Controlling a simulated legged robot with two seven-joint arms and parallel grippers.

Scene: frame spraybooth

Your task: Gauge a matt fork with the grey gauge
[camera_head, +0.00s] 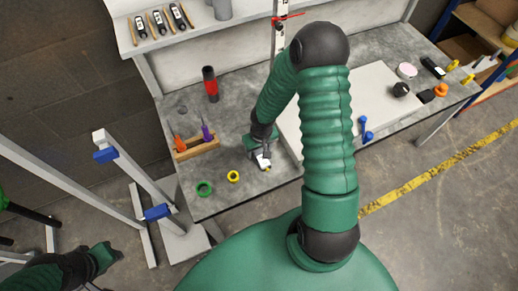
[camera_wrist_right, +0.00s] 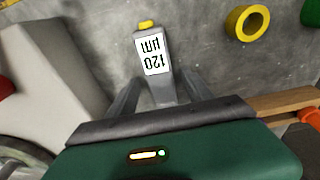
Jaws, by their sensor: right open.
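The grey gauge (camera_wrist_right: 166,89) has a white label reading "120 µm" and a yellow tip. In the right wrist view it stands between the two spread fingers of my right gripper (camera_wrist_right: 157,95). In the head view my right gripper (camera_head: 262,158) is low over the grey bench, and the gauge is mostly hidden by it. The gripper is open around the gauge; whether a finger touches it I cannot tell. My left gripper's green body (camera_head: 100,259) is at the lower left, away from the bench; its fingers are not clear. I cannot pick out a matt fork with certainty.
Yellow (camera_head: 233,177) and green (camera_head: 204,188) rings lie near the gauge. A wooden rack (camera_head: 197,148) with orange and purple tools and a red-black cylinder (camera_head: 210,84) stand behind. A pale stand with blue clamps (camera_head: 157,212) is at left. A white board (camera_head: 375,90) lies right of my arm.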

